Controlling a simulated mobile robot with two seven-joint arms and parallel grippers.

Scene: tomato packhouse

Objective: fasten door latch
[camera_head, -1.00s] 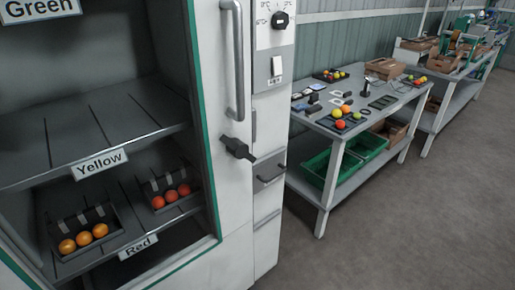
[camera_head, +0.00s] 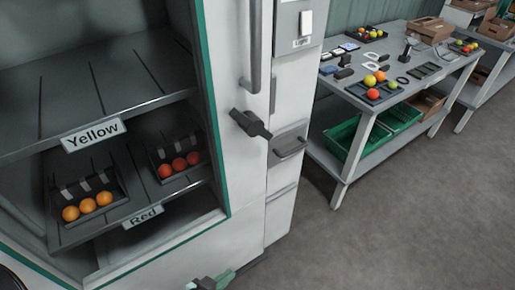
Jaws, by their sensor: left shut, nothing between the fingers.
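The dark door latch (camera_head: 250,124) sits on the white door edge of the tall cabinet (camera_head: 244,180). Its lever slants down to the right and its tip lies over the seam with the narrow panel beside it. A long grey vertical handle (camera_head: 255,50) runs above the latch. My left gripper (camera_head: 206,283) shows at the bottom edge, well below the latch and apart from it. It is shut and empty, and partly cut off by the frame. My right gripper is not in view.
Cabinet shelves hold trays of orange (camera_head: 87,206) and red (camera_head: 179,165) tomatoes. A dark pull handle (camera_head: 290,148) juts out right of the latch. A grey worktable (camera_head: 352,166) with tomatoes and green crates (camera_head: 345,138) stands to the right. The floor in front is clear.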

